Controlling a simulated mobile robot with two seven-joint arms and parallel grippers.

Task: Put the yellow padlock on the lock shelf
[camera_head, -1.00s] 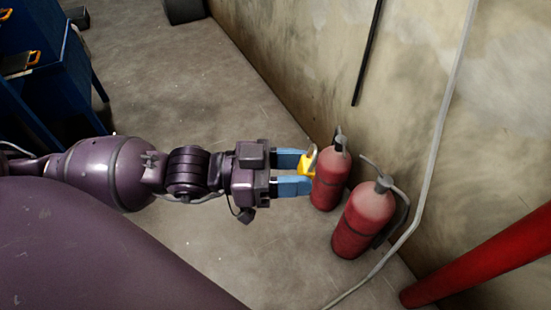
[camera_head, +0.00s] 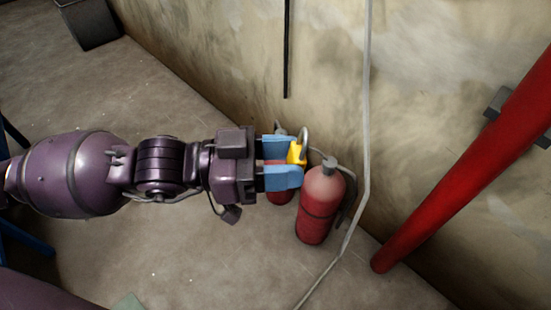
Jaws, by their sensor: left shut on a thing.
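The yellow padlock (camera_head: 296,153) with a grey shackle is in the middle of the head view. My left gripper (camera_head: 290,163) is shut on it, with the padlock between the tips of its blue fingers. The shackle sticks out past the fingertips toward the wall. The gripper and padlock show in front of two fire extinguishers, and I cannot tell the gap to them. The lock shelf is not seen in this view. My right gripper is not in view.
One red fire extinguisher (camera_head: 320,205) stands by the wall; another (camera_head: 278,195) is mostly hidden behind my gripper. A red pipe (camera_head: 465,165) slants at the right. A grey conduit (camera_head: 366,130) runs down the wall (camera_head: 220,50). Bare floor (camera_head: 190,260) lies below my arm.

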